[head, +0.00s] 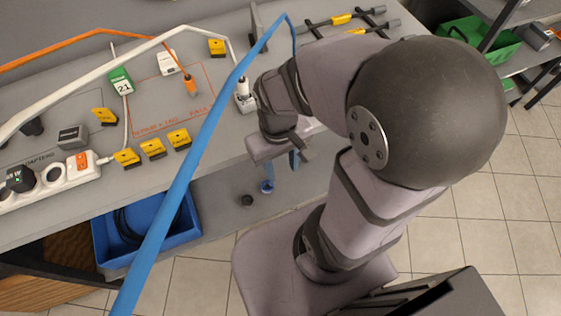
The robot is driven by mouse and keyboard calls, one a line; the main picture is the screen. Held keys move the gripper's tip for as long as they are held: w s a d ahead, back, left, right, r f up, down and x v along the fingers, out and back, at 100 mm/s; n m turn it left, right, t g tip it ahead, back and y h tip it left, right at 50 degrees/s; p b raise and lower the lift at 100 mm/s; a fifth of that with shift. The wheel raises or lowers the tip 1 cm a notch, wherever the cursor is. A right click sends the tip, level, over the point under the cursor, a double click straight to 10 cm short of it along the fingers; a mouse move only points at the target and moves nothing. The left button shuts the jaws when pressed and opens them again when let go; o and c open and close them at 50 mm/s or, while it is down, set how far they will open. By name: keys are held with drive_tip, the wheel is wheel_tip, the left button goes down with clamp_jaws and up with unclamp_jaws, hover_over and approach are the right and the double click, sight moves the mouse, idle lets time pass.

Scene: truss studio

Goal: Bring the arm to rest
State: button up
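My arm reaches in from the right and folds back toward the bench.
The bench (60,120) holds a white power strip (55,178), yellow-labelled blocks (152,148), a green-labelled tag (121,81) and an orange cable plug (191,87). Blue and white cables cross the view. A blue bin (190,228) sits below; tiled floor lies right.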

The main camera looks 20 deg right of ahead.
drive_tip(key=shift+w+r+m, duration=0.15)
drive_tip(key=shift+w+m, duration=0.15)
drive_tip(key=shift+m, duration=0.1)
wheel_tip(320, 180, up, 6)
drive_tip(key=p, duration=0.6)
